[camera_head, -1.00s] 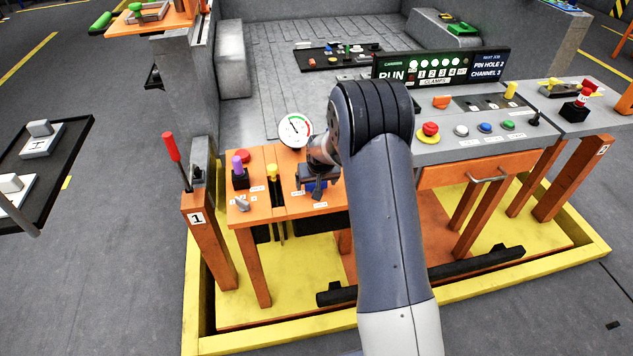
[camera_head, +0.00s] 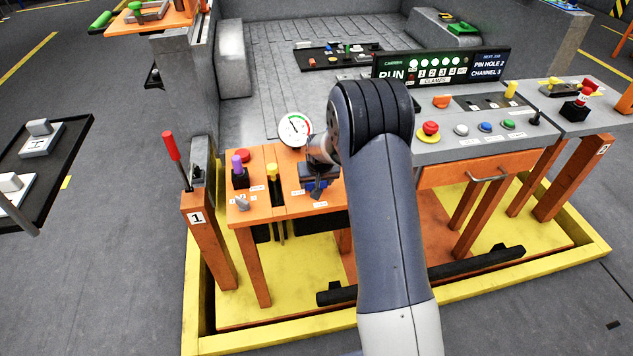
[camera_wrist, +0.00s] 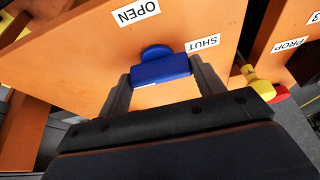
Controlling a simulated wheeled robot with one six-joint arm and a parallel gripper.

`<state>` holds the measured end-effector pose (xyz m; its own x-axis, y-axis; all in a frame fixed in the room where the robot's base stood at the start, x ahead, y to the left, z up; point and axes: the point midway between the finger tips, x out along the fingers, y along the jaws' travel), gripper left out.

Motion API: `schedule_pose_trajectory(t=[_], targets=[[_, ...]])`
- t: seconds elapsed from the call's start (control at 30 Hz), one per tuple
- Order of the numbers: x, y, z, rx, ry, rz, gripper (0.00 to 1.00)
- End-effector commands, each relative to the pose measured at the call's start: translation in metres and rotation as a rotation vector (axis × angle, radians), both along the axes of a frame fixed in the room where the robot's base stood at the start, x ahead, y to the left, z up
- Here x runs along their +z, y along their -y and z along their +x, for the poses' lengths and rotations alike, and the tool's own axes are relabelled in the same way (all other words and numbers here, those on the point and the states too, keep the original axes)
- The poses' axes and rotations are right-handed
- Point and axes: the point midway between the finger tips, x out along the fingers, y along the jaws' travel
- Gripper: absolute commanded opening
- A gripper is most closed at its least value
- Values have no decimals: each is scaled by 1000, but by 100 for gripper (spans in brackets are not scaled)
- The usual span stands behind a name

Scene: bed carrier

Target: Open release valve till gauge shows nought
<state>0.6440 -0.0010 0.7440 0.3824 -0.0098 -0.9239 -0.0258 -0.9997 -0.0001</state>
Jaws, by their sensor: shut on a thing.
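The release valve's blue handle (camera_wrist: 160,68) stands on the orange panel, between the fingers of my gripper (camera_wrist: 160,80). My gripper is shut on it. An OPEN label (camera_wrist: 136,11) and a SHUT label (camera_wrist: 203,43) are on the panel beside the handle. In the head view my gripper (camera_head: 317,187) is at the right part of the orange bench, and my arm hides some of that area.
A red-handled lever (camera_head: 171,147) stands at the far left. A grey console (camera_head: 465,145) with buttons is on the right.

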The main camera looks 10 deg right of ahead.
Motion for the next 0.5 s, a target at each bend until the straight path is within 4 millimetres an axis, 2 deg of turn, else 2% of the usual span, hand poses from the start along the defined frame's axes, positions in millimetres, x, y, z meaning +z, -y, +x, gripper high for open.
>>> schedule_pose_trajectory(t=[0.27, 0.5], targets=[[-3, -1, 1, -127, 1, -1, 41], [-5, -3, 1, -318, 3, -2, 41]])
